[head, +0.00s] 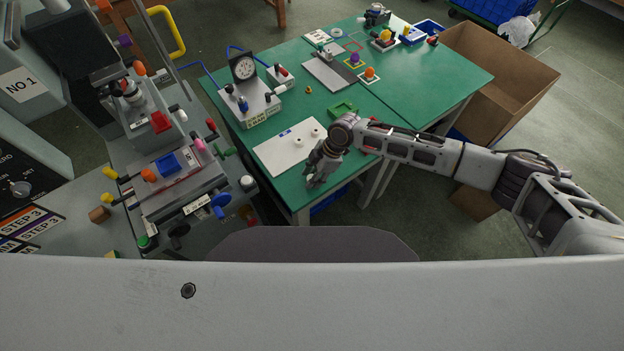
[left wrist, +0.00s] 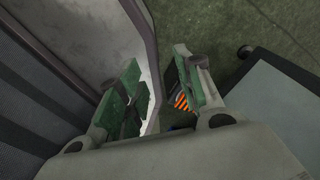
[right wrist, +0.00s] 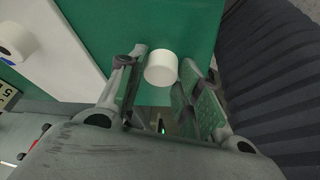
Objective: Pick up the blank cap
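The blank cap (right wrist: 161,67) is a plain white, short cylinder on the green table top, beside the white board. In the right wrist view it lies between the fingertips of my right gripper (right wrist: 160,80). The fingers are apart, with a gap visible on the cap's right; I cannot tell whether the left finger touches it. In the head view my right gripper (head: 312,182) points down at the table's near edge and hides this cap. My left gripper (left wrist: 162,75) shows only in its wrist view, open, with no cap between its fingers.
The white board (head: 283,153) carries two small white pieces; one, with a dark centre (right wrist: 12,40), shows in the right wrist view. The pad printer (head: 175,165) stands left of the table.

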